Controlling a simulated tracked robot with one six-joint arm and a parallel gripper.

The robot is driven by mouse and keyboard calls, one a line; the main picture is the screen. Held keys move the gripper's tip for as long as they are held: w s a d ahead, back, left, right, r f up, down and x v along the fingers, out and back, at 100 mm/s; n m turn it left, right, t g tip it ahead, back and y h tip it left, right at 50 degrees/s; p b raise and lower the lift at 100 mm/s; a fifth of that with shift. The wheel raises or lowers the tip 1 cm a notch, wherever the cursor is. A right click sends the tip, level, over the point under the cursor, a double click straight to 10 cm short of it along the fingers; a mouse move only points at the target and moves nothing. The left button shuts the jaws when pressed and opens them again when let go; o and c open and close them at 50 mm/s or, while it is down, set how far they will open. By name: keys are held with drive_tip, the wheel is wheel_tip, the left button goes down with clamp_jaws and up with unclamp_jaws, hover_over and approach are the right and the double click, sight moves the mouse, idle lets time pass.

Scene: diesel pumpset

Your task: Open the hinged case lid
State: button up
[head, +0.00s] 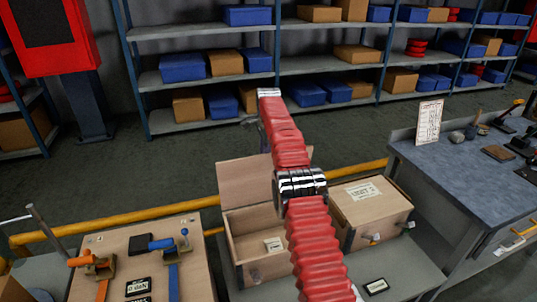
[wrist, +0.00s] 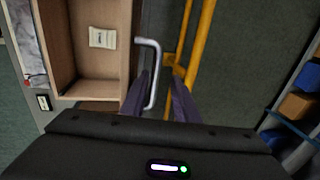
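The wooden case (head: 233,247) stands open on the grey bench, left of my red arm. Its hinged lid (head: 240,184) stands raised, roughly upright, at the back. A small label shows inside the case, and this label (wrist: 102,38) also shows in the wrist view. A bent metal handle (wrist: 157,65) sticks out beside the lid's edge in the wrist view. My gripper (wrist: 162,82) is open, with one dark finger on each side of the handle's bar. Contact between the fingers and the bar cannot be told. My arm hides part of the case and lid in the head view.
A second, closed wooden case (head: 372,212) stands right of my arm. A panel with levers (head: 150,260) lies at left. A yellow rail (head: 120,217) runs behind the bench. A workbench (head: 460,180) stands at right, with shelves (head: 210,77) at the back.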

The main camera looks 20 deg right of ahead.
drive_tip(key=shift+r, duration=0.1)
wheel_tip(320, 180, up, 7)
drive_tip(key=s, duration=0.1)
drive_tip(key=shift+s, duration=0.2)
idle(0.7)
